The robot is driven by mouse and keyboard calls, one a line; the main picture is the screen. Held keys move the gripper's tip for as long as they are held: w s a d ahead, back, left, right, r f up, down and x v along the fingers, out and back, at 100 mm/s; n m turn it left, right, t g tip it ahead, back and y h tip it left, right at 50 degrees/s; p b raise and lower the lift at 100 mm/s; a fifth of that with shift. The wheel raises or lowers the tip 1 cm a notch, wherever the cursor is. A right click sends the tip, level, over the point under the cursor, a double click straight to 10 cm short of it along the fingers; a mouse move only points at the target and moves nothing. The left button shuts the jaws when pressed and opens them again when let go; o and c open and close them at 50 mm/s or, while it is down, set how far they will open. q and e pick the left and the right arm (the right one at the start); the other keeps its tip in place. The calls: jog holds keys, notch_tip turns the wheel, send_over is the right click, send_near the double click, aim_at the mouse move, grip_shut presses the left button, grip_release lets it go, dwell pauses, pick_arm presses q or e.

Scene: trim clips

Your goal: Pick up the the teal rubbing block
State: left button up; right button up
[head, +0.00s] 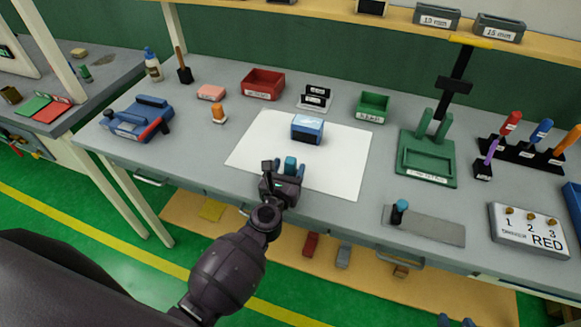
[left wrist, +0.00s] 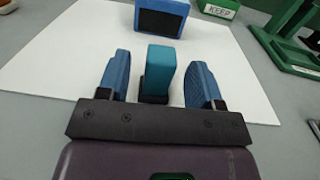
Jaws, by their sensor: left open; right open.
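The teal rubbing block (head: 290,163) stands upright on the near part of the white sheet (head: 345,160). It also shows in the left wrist view (left wrist: 161,68), with a dark lower part. My left gripper (head: 289,168) is open, with one blue finger on each side of the block. In the left wrist view a gap shows between the block and each finger, so the jaws are around it but not closed on it. My right gripper (head: 456,321) is at the bottom edge of the head view, open, with only its blue fingertips showing.
A blue block-shaped item (head: 307,129) stands on the sheet just beyond the teal block. A green KEEP bin (head: 373,106), a red bin (head: 262,84) and a green fixture (head: 428,158) stand around. A grey plate (head: 432,228) lies front right. The sheet's sides are clear.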

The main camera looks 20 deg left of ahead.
pick_arm(q)
jog(key=shift+w, duration=1)
jog(key=c, duration=1)
pick_arm(e)
jog(key=shift+s, duration=0.1)
jog(key=shift+r, duration=0.1)
